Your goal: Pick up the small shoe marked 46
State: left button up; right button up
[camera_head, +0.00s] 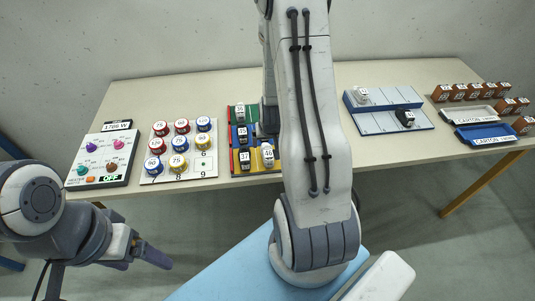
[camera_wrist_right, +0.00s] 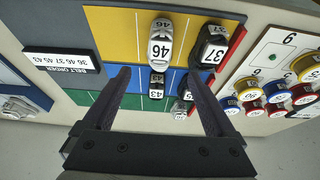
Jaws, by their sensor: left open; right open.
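The white shoe marked 46 (camera_wrist_right: 160,40) stands on the yellow strip of the striped board, beside the black shoe marked 37 (camera_wrist_right: 211,45). It also shows in the head view (camera_head: 267,157), just left of my right arm. My right gripper (camera_wrist_right: 160,78) is open and empty above the board. In the wrist view its fingertips lie to either side of the small shoe marked 43 (camera_wrist_right: 157,88), with shoe 46 just beyond them. In the head view my arm largely hides this gripper. My left gripper (camera_head: 143,258) is open and empty, low in front of the table.
Further shoes stand on the green and blue strips (camera_head: 240,113). A panel with numbered round tins (camera_head: 210,165) and a knob panel (camera_head: 128,165) lie left. A grey-blue tray with two shoes (camera_head: 385,122), brown boxes (camera_head: 460,90) and a blue carton tray (camera_head: 485,134) are right.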

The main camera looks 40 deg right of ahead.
aim_at(268, 148)
jog(key=x, duration=0.2)
jog(key=shift+f, duration=0.35)
jog(key=shift+p+x, duration=1.1)
jog(key=shift+x, duration=1.6)
jog(key=shift+d, duration=0.1)
jog(key=shift+r, duration=0.1)
grip_shut()
